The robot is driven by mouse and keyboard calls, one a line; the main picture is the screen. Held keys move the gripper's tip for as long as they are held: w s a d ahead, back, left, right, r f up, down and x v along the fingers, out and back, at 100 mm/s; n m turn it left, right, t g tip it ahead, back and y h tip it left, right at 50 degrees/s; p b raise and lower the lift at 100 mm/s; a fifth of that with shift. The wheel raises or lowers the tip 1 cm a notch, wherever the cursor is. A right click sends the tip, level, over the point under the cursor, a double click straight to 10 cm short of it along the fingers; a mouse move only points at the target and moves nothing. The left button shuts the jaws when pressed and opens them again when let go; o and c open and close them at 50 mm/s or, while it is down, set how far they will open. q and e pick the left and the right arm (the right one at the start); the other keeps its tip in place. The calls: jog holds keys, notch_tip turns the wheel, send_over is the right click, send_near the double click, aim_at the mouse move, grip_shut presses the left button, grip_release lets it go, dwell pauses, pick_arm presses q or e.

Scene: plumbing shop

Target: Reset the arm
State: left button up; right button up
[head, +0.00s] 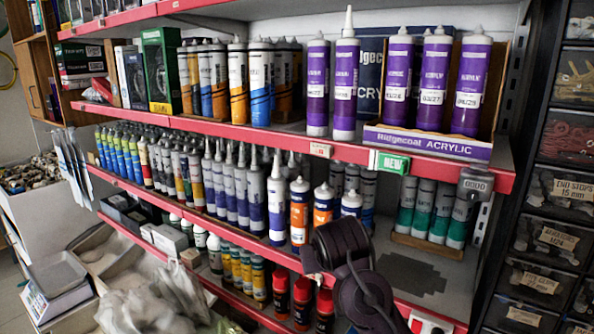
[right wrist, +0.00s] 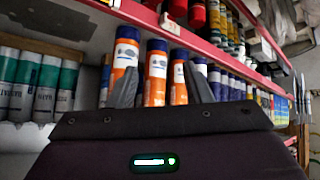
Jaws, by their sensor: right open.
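My right arm (head: 345,270) shows in the head view as a dark, rounded wrist in front of the middle shelf. Its fingers cannot be made out there. In the right wrist view my right gripper (right wrist: 158,78) has two grey fingers spread apart, with nothing held between them. White-and-orange cartridges (right wrist: 156,70) stand beyond the fingers. The same kind of cartridge (head: 299,212) shows in the head view, just left of my wrist. My left gripper is in neither view.
The red-edged middle shelf (head: 250,268) holds rows of cartridges; green-and-grey tubes (head: 424,210) stand right of my wrist. Black drawers (head: 545,235) stand at right. A bare patch of shelf (head: 410,270) lies beside my wrist.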

jog(key=s+d+f+g, duration=0.2)
jog(key=s+f, duration=0.3)
jog(key=f, duration=0.4)
jog(key=s+d+f+g, duration=0.1)
jog(key=s+d+f, duration=0.35)
jog(key=s, duration=0.35)
jog(key=s+d+f+g, duration=0.1)
jog(key=s+d+f, duration=0.3)
jog(key=s, duration=0.5)
jog(key=s+d+f+g, duration=0.1)
jog(key=s+d+f, duration=0.2)
jog(key=s+f, duration=0.35)
jog(key=s+f+g+b, duration=0.2)
jog(key=s+f+b, duration=0.1)
jog(key=f, duration=2.8)
jog(key=s+d+f+g+b, duration=0.1)
jog(key=s+d+f+b, duration=0.1)
jog(key=s+f, duration=1.8)
jog(key=shift+d+f+b, duration=0.4)
jog(key=shift+d+f, duration=0.2)
jog(key=shift+f, duration=0.25)
